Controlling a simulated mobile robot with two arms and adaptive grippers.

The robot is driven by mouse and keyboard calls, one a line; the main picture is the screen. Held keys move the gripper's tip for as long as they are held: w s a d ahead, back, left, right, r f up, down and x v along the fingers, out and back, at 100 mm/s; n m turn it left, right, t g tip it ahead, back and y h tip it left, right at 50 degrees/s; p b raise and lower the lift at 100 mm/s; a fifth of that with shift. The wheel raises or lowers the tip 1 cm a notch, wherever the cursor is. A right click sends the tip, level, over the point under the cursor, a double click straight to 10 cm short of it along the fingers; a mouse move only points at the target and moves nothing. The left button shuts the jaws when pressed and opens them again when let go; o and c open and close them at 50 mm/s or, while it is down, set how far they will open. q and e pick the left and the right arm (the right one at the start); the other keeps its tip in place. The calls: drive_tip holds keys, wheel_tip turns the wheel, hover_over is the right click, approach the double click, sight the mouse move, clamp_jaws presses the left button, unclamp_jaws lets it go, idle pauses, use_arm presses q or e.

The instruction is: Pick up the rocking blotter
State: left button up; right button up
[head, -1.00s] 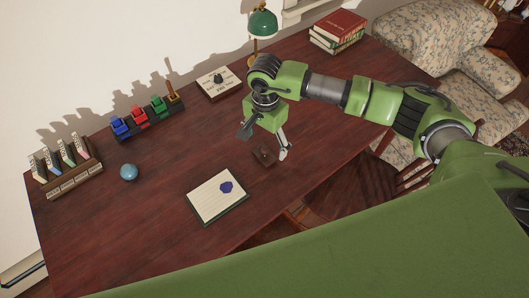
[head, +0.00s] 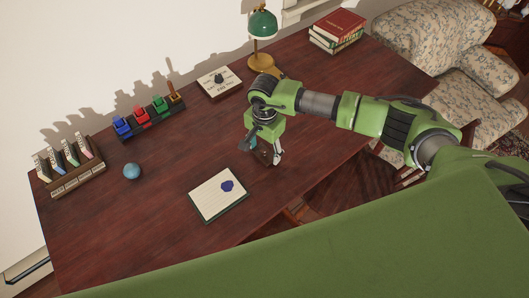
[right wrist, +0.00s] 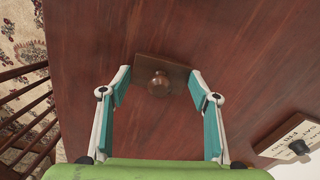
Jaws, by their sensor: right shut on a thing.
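The rocking blotter, a small dark brown wooden block with a round knob, is at the desk's near side, right of the notepad; it is partly hidden in the head view (head: 264,158) and shows from above in the right wrist view (right wrist: 176,72). My right gripper (head: 266,155) points down over it. In the right wrist view my right gripper's fingers (right wrist: 159,76) are on either side of the blotter, shut on it. I cannot tell any clear gap between blotter and desk. My left gripper is not in view.
A notepad with a blue blot (head: 211,201) lies left of the gripper. A blue ball (head: 132,171), letter rack (head: 78,180), stamp rack (head: 150,125), sign block (head: 214,85), green lamp (head: 262,25) and books (head: 338,30) stand further off. The middle of the desk is clear.

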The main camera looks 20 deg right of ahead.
drive_tip(key=shift+r+b, duration=0.4)
drive_tip(key=shift+r, duration=0.05)
drive_tip(key=s+a+r+b, duration=0.5)
drive_tip(key=s+a+r, duration=0.4)
drive_tip(key=r, duration=0.3)
drive_tip(key=shift+s+a, duration=0.3)
drive_tip(key=shift+a, duration=0.35)
